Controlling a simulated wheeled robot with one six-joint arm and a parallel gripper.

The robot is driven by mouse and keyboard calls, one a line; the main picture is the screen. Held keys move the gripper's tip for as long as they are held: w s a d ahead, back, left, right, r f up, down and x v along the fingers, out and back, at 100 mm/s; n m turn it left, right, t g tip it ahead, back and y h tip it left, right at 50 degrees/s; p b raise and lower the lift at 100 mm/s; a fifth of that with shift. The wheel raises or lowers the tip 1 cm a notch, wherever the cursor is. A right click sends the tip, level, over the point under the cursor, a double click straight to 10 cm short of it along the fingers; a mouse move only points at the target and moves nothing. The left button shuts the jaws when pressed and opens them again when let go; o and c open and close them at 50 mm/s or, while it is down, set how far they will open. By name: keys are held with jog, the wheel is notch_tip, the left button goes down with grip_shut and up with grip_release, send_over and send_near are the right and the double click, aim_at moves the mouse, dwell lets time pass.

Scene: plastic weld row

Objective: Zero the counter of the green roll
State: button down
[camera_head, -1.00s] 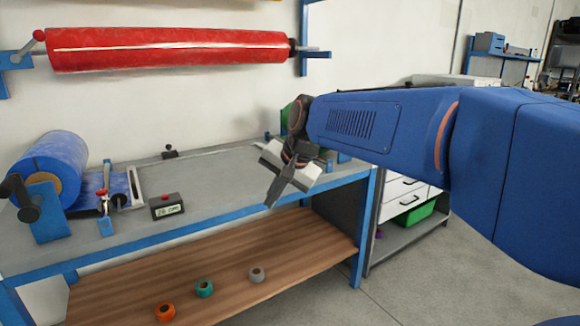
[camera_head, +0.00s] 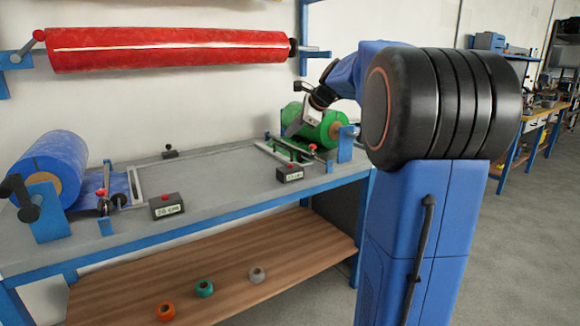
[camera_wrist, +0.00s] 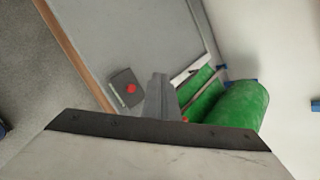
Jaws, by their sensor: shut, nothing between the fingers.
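The green roll (camera_head: 312,124) lies in its holder at the right end of the bench; it also shows in the wrist view (camera_wrist: 236,104). Its counter (camera_head: 290,174) is a small dark box with a pale display and a red button on top, standing in front of the roll near the bench edge. In the wrist view the counter (camera_wrist: 122,90) and its red button (camera_wrist: 131,88) lie left of the fingers. My gripper (camera_head: 294,128) is shut and empty, beside the left part of the green roll and above the bench, apart from the counter. In the wrist view my fingers (camera_wrist: 160,98) point toward the bench.
A blue roll (camera_head: 50,166) is at the bench's left end, with a similar counter (camera_head: 166,205) in front. A red roll (camera_head: 168,50) hangs on the wall above. Several tape rolls sit on the wooden shelf (camera_head: 225,275) below. The middle of the grey benchtop (camera_head: 215,182) is clear.

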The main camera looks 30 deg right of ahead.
aim_at(290, 166)
jog(key=shift+w+d, duration=0.15)
jog(key=shift+d, duration=0.15)
jog(key=shift+f, duration=4.35)
jog(key=shift+f, duration=0.2)
jog(key=shift+f, duration=0.2)
jog(key=shift+f, duration=0.45)
jog(key=shift+r, duration=0.85)
